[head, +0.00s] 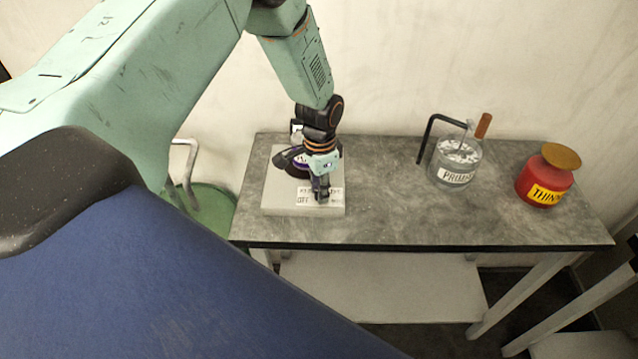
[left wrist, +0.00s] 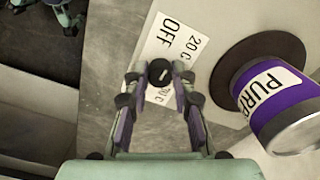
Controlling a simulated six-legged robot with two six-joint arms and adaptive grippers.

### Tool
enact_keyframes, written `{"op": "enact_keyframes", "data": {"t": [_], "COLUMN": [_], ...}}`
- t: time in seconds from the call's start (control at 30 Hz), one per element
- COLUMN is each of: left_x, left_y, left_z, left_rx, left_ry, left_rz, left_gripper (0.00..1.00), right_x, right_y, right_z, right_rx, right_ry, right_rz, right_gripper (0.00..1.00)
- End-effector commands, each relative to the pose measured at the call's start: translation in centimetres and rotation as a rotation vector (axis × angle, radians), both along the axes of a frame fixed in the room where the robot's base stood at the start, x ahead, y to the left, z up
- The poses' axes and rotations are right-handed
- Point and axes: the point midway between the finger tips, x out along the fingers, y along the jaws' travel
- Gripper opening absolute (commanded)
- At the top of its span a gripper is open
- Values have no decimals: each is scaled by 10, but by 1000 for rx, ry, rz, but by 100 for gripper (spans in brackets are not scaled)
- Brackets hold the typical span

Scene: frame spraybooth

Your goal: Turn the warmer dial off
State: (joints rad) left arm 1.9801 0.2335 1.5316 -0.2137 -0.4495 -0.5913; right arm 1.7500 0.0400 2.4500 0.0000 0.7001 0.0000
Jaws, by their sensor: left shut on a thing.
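The warmer (head: 278,203) is a pale flat box at the left end of the grey table. Its black round dial (left wrist: 159,72) shows in the left wrist view, with a light mark on its face. A white label (left wrist: 166,45) beside the dial reads OFF and 20 C, and another temperature marking is partly hidden by the fingers. My left gripper (head: 321,192) is shut on the dial, its fingertips (left wrist: 160,80) on either side of it. A can with a purple PURP label (left wrist: 277,92) stands on the warmer's dark round plate (left wrist: 235,62). My right gripper is not seen.
On the table (head: 390,215), a clear PRIMER jar (head: 455,165) with a bent black rod stands right of the warmer. A red THINNER can (head: 545,178) with a brass-coloured top stands at the right end. The table between is clear. A green drum (head: 205,205) stands left.

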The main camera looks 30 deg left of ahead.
Motion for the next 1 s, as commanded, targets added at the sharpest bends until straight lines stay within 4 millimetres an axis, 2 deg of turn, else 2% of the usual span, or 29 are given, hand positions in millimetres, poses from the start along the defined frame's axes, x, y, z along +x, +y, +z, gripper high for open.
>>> {"op": "enact_keyframes", "data": {"t": [0.4, 1.0], "left_x": [3, 5], "left_y": [0, 0], "left_z": [3, 3], "left_rx": [0, 0], "left_ry": [-8, -11], "left_rz": [270, 351], "left_gripper": [0, 0], "right_x": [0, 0], "right_y": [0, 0], "right_z": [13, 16], "right_rx": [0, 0], "right_ry": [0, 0], "right_rz": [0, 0], "right_gripper": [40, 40]}}
